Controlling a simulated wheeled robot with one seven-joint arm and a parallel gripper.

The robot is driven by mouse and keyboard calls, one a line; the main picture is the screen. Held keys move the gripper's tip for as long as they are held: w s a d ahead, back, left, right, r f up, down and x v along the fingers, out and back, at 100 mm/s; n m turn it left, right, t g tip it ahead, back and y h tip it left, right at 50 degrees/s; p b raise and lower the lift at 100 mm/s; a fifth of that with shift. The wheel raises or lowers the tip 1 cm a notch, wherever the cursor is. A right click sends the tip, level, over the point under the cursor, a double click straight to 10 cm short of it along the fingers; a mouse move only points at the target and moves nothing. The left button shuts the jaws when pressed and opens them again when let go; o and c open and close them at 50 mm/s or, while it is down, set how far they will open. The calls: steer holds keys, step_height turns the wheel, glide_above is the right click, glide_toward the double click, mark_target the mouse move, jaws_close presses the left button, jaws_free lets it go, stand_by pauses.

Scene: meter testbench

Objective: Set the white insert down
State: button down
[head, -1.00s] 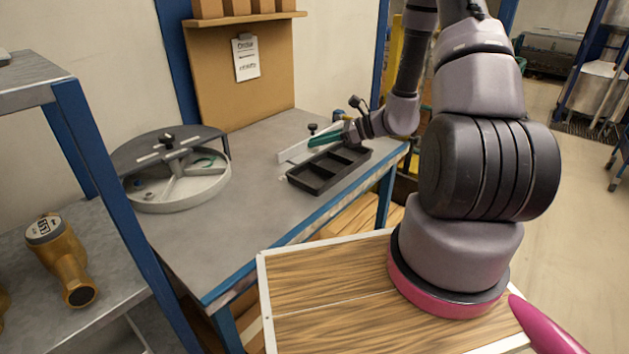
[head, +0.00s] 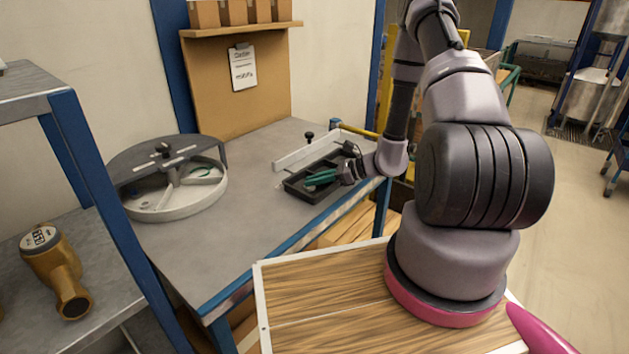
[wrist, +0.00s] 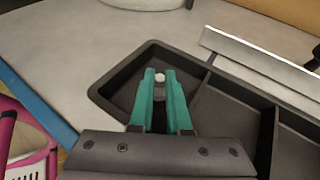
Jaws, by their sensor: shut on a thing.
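My gripper (head: 320,177) has green fingers and reaches over the black compartment tray (head: 297,188) on the bench. In the wrist view the fingers (wrist: 160,85) are nearly together, with the small white insert (wrist: 160,76) between their tips. The insert is mostly hidden by the fingers; only its pale rounded end shows. The fingertips are over the end compartment of the tray (wrist: 112,88). I cannot tell whether the insert touches the tray floor. In the head view the insert is too small to make out.
A white rail (head: 300,153) stands behind the tray. A round partitioned carousel with a dark half cover (head: 190,185) stands on the left of the bench (head: 240,215). A brass meter (head: 58,268) sits on the shelf at left. The bench between carousel and tray is clear.

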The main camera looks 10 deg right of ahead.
steer(key=shift+f, duration=0.15)
steer(key=c, duration=0.9)
jaws_free()
steer(key=shift+d+r, duration=0.15)
steer(key=shift+r, duration=0.05)
steer(key=v, duration=1.1)
steer(key=shift+s+d+r, duration=0.1)
steer(key=shift+d+r, duration=0.1)
steer(key=shift+d, duration=0.1)
steer(key=s+a+r+n+g+h, duration=0.25)
steer(key=r+n, duration=0.25)
steer(key=r, duration=0.5)
steer(key=s+a+r+n+g+h, duration=0.1)
steer(key=s+a+r+n+g, duration=0.15)
steer(key=r+n, duration=0.6)
steer(key=s+r+n+t+h, duration=0.1)
steer(key=s+r+t+h, duration=0.1)
steer(key=s+r, duration=0.2)
steer(key=s+r+n+t+h, duration=0.2)
steer(key=s+r, duration=0.2)
steer(key=r, duration=0.5)
steer(key=s+r+n+t+h, duration=0.2)
steer(key=s+r+h, duration=0.1)
steer(key=s+r, duration=0.2)
steer(key=shift+a+r+t, duration=0.25)
steer(key=shift+r+t, duration=0.05)
steer(key=shift+r, duration=0.4)
